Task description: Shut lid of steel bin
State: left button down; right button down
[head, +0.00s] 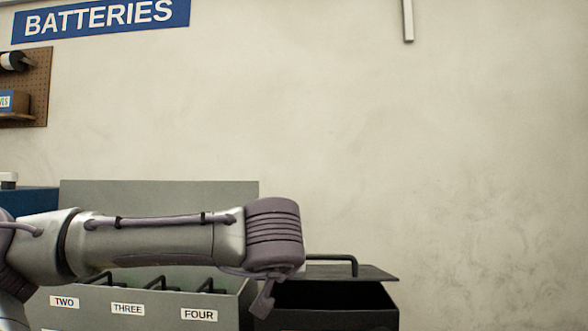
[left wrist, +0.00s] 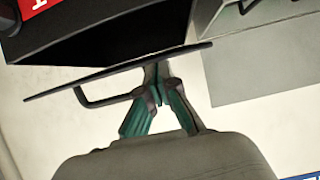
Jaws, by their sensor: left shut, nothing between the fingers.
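The dark steel bin (head: 335,317) stands at the lower right in the head view, its black inside showing. Its thin lid (head: 368,272) is open at the back, with a bar handle (head: 354,265) on it. In the head view my left wrist hides the gripper. My right gripper is not in view.
A grey box (head: 80,318) with slots labelled TWO, THREE and FOUR stands left of the bin, under my left arm. Its grey back panel (head: 160,190) rises behind the arm. A plain wall (head: 470,150) is behind. A pegboard (head: 38,85) hangs at left.

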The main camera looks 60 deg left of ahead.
pick_arm(q)
jog(key=shift+f+b, duration=0.5)
jog(key=shift+f, duration=0.45)
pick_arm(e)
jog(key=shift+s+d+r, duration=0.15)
pick_arm(q)
jog(key=shift+s+f, duration=0.1)
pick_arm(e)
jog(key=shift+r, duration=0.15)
